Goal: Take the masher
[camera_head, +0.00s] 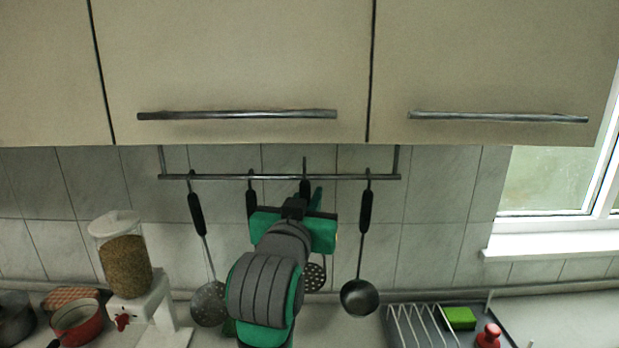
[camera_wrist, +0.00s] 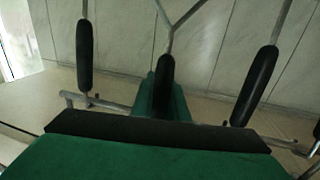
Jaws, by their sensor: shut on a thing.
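The masher has a black handle (camera_head: 305,187) and a shaft that forks in two, seen in the wrist view (camera_wrist: 165,72). Its top end stands above the rail (camera_head: 220,177), higher than the tops of the other utensils. A perforated plate (camera_head: 316,277) that seems to be its head shows below my gripper. My gripper (camera_head: 304,203) is shut on the masher's handle in front of the rail; it also shows in the wrist view (camera_wrist: 160,98). My arm hides most of the masher in the head view. I cannot tell whether it is clear of the rail.
A skimmer (camera_head: 208,303) and another utensil (camera_head: 251,203) hang to the left, a ladle (camera_head: 358,297) to the right. Cupboards (camera_head: 230,60) overhang. Below are a grain jar (camera_head: 126,266), a red pot (camera_head: 78,325) and a dish rack (camera_head: 415,325).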

